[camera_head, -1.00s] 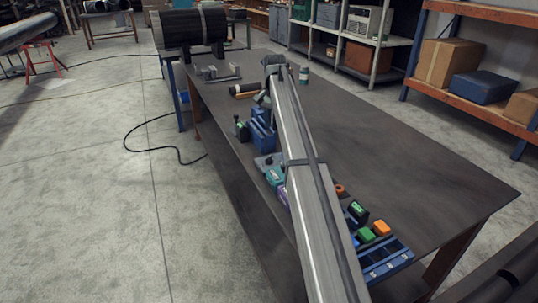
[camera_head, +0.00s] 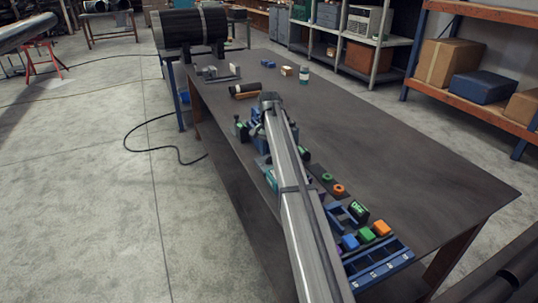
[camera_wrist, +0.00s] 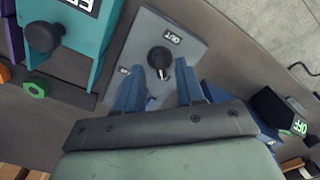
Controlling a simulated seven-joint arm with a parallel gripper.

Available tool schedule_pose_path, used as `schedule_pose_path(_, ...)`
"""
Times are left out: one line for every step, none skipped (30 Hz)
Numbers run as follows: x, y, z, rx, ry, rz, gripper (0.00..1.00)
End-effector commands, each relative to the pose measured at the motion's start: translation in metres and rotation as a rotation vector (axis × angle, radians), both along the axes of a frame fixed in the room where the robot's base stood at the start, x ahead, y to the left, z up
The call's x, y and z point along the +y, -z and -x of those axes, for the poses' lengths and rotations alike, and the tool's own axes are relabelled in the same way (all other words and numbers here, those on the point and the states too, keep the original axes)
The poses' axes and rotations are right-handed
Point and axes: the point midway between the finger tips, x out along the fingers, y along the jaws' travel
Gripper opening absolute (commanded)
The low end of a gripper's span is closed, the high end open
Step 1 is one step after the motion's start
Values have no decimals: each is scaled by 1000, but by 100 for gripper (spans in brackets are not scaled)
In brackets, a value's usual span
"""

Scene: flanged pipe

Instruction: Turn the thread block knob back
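A grey plate (camera_wrist: 185,30) with a round black knob (camera_wrist: 160,57) lies below my gripper in the wrist view. The knob has a light pointer towards the bottom of the picture. A label reading "OUT" is at its upper right, and a second label at the left is partly hidden by a finger. My gripper (camera_wrist: 157,88) is open, its two blue fingers apart, with nothing between them. The fingertips are just short of the knob in the picture; I cannot tell the height gap. A teal block (camera_wrist: 100,50) with another black knob (camera_wrist: 43,37) stands at the left.
A blue fixture with a dark block marked "OFF" (camera_wrist: 299,127) is close to the right finger. In the head view, coloured blocks and a blue tray (camera_head: 380,268) stand along the near edge; the table's right half (camera_head: 420,170) is clear.

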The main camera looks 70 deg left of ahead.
Motion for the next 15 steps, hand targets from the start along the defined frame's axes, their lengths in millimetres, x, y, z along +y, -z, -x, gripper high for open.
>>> schedule_pose_path(0, 5, 0, 0, 0, 0, 38)
schedule_pose_path(0, 7, 0, 0, 0, 0, 38)
schedule_pose_path(0, 10, 0, 0, 0, 0, 38)
schedule_pose_path(0, 11, 0, -1, 0, -1, 38)
schedule_pose_path(0, 13, 0, 0, 0, -1, 38)
schedule_pose_path(0, 14, 0, 0, 0, -1, 38)
schedule_pose_path(0, 15, 0, 0, 0, -1, 38)
schedule_pose_path(0, 16, 0, 0, 0, -1, 38)
schedule_pose_path(0, 16, 0, 0, 0, -1, 38)
schedule_pose_path(0, 16, 0, 0, 0, -1, 38)
schedule_pose_path(0, 16, 0, 0, 0, -1, 38)
schedule_pose_path(0, 16, 0, 0, 0, -1, 38)
schedule_pose_path(0, 16, 0, 0, 0, -1, 38)
schedule_pose_path(0, 16, 0, 0, 0, -1, 38)
schedule_pose_path(0, 16, 0, 0, 0, -1, 38)
